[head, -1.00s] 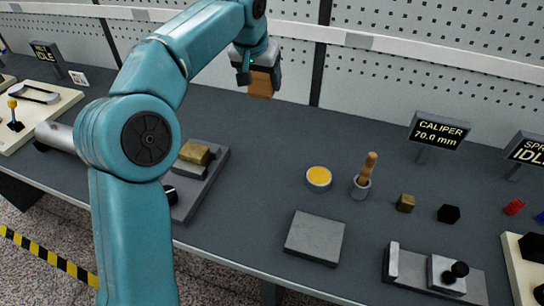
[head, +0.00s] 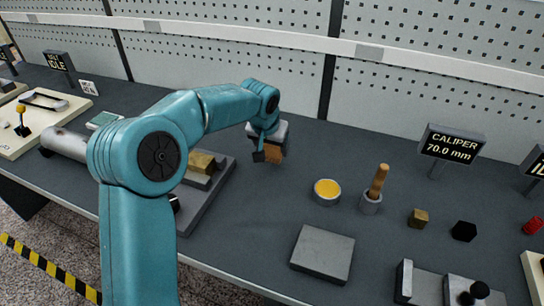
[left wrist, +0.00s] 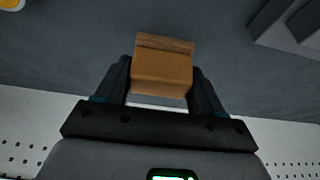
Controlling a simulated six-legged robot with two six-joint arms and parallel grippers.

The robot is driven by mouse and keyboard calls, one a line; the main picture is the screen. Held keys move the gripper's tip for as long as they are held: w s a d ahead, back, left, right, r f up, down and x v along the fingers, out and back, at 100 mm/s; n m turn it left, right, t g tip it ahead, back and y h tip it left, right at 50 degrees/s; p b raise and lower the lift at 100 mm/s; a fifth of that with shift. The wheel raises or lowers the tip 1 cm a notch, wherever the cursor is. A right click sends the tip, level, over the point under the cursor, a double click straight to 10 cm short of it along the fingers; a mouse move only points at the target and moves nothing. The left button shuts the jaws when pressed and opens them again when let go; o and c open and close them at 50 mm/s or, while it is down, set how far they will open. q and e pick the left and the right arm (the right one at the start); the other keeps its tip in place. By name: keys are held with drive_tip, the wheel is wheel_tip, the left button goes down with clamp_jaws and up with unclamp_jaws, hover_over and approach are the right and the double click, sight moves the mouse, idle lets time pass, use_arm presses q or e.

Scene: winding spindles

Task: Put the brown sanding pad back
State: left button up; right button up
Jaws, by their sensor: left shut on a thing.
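The brown sanding pad (head: 273,153) is in the jaws of my left gripper (head: 266,152), which is shut on it. In the left wrist view the pad (left wrist: 162,72) sits between the two dark fingers, with a darker brown layer along its far edge. The gripper is low near the back of the grey bench, left of the yellow tin. I cannot tell whether the pad touches the bench top. My right gripper is not in view.
A round tin with yellow contents (head: 327,191), a brush in a cup (head: 375,188), a grey flat block (head: 322,254) and small cubes stand to the right. A grey fixture with a brass-coloured block (head: 203,162) lies left, partly behind my arm. Bench around the pad is clear.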

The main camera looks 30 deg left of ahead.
sight(272, 154)
use_arm(q)
drive_tip(key=shift+f, duration=1.8)
drive_tip(key=shift+f, duration=0.25)
drive_tip(key=o, duration=1)
drive_tip(key=shift+r, duration=0.15)
drive_tip(key=shift+r, duration=0.25)
drive_tip(key=v, duration=1.1)
drive_tip(key=shift+s+r, duration=0.2)
drive_tip(key=shift+r, duration=0.15)
